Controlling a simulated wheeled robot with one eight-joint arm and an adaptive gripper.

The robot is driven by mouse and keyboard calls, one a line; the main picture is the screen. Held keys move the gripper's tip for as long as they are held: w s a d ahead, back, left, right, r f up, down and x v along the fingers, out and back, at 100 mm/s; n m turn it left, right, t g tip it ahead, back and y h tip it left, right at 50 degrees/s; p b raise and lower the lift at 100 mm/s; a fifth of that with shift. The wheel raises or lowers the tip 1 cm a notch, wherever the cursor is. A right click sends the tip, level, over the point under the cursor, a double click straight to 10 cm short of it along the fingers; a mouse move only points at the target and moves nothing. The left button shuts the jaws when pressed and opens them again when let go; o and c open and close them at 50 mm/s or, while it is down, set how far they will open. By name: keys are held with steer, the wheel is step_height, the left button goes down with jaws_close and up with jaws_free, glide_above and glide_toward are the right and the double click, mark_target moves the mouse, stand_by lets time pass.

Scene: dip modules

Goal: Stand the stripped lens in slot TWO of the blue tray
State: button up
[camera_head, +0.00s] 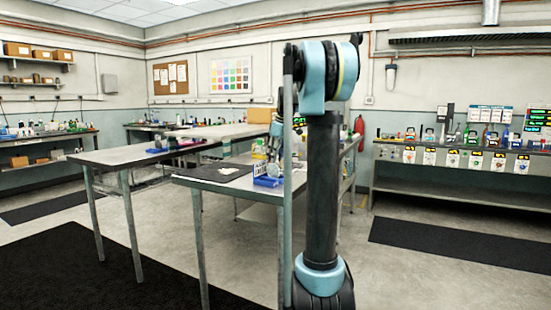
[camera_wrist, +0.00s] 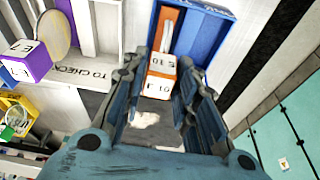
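In the wrist view my gripper (camera_wrist: 163,62) has its two fingers apart. Between and below them is an orange and white block (camera_wrist: 160,84) with printed marks, one reading like "E 10". I see nothing clearly pinched. The blue tray (camera_wrist: 212,28) is just beyond the fingertips; an orange piece shows inside it. I cannot read a slot number. A pale round disc (camera_wrist: 55,34), possibly a lens, stands at the upper left, beside a purple block marked E7 (camera_wrist: 28,60). In the head view the blue tray (camera_head: 266,182) sits on the near table, with my arm partly in front.
A white rack (camera_wrist: 98,25) and a board lettered "TO CHECK" (camera_wrist: 75,75) lie left of my fingers. A yellow holder with a green-rimmed item (camera_wrist: 17,115) is at the lower left. In the head view a dark mat (camera_head: 215,173) lies on the grey table (camera_head: 190,177).

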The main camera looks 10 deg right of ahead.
steer(key=shift+o, duration=0.7)
steer(key=shift+r, duration=0.1)
steer(key=v, duration=1.2)
steer(key=shift+s, duration=0.15)
steer(key=s+a+f+m+h, duration=0.2)
steer(key=s+f+m, duration=0.7)
steer(key=s+f, duration=2.9)
steer(key=s, duration=0.3)
steer(key=shift+s+f+m, duration=0.25)
steer(key=shift+f+m, duration=0.05)
steer(key=shift+f, duration=0.05)
